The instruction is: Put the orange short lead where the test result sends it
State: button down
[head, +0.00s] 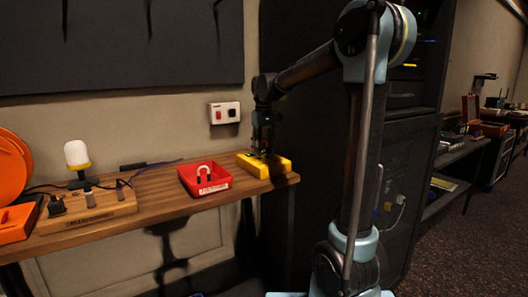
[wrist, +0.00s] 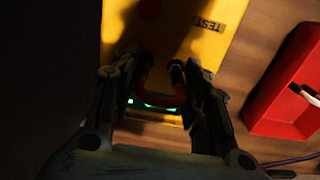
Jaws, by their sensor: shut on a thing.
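My gripper (head: 262,148) points down over the yellow test box (head: 274,165) at the right end of the desk. In the wrist view its fingers are shut on the orange short lead (wrist: 147,82), a small loop with dark ends. The ends reach the face of the yellow box (wrist: 228,50), marked TEST; I cannot tell whether they are fully seated. A green glow shows behind the loop, near the box's lower edge. In the head view the lead is hidden by the gripper.
A red tray (head: 218,187) holding a pale looped lead (head: 204,169) stands left of the yellow box. Further left are a wooden block (head: 112,207) with several plugs, a lamp (head: 77,155) and an orange reel (head: 12,165). A switch box (head: 225,113) is on the wall.

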jog(key=shift+r, duration=2.55)
